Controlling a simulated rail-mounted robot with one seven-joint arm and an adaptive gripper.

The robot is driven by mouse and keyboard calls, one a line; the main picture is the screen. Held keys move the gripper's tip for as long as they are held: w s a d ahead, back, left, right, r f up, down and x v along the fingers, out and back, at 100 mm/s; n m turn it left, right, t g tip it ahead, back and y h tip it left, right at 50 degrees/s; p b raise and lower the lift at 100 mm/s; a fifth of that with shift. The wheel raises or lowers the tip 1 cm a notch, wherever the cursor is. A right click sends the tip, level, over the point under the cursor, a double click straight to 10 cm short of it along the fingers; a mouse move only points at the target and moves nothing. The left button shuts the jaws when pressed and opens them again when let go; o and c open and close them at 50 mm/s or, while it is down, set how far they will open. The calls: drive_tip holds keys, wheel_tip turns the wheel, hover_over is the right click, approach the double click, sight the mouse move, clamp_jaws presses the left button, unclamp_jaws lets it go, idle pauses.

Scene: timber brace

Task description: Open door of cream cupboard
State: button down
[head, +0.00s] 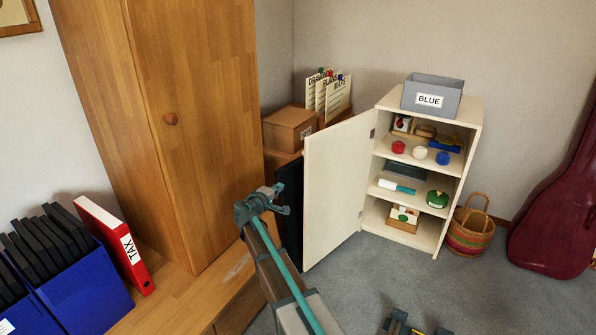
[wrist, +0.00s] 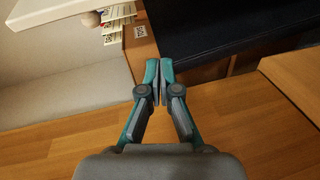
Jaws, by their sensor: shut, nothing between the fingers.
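The cream cupboard (head: 408,215) stands against the back wall, right of centre in the head view. Its door (head: 332,188) is swung wide open to the left, hinged on the cupboard's left side, and the shelves are exposed. The door's handle is not clear in the head view. My gripper (head: 274,197) is left of the door's free edge, apart from it in the picture. In the wrist view, my gripper's fingers (wrist: 160,78) are closed together with nothing between them, above a wooden surface.
A tall wooden cabinet (head: 195,110) is at left, on a wooden bench (head: 170,300). A black panel (head: 290,205) stands behind my gripper. A grey bin marked BLUE (head: 432,95) sits on the cupboard. A basket (head: 470,228) and red instrument case (head: 560,215) are at right; carpet lies in front.

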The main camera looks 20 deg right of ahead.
drive_tip(key=w+d+r+n+t+h+b, duration=0.1)
drive_tip(key=w+d+r+h, duration=0.1)
drive_tip(key=w+d+r, duration=0.4)
drive_tip(key=shift+s+d+f+b, duration=0.15)
drive_tip(key=shift+s+d+f, duration=0.25)
drive_tip(key=shift+d, duration=0.15)
drive_tip(key=shift+s+d+f+b, duration=0.25)
drive_tip(key=shift+s+d, duration=0.2)
drive_tip(key=shift+d, duration=0.15)
drive_tip(key=shift+s+d+f+b, duration=0.1)
drive_tip(key=shift+s+d+f, duration=0.3)
drive_tip(key=shift+d, duration=0.15)
drive_tip(key=shift+s, duration=0.1)
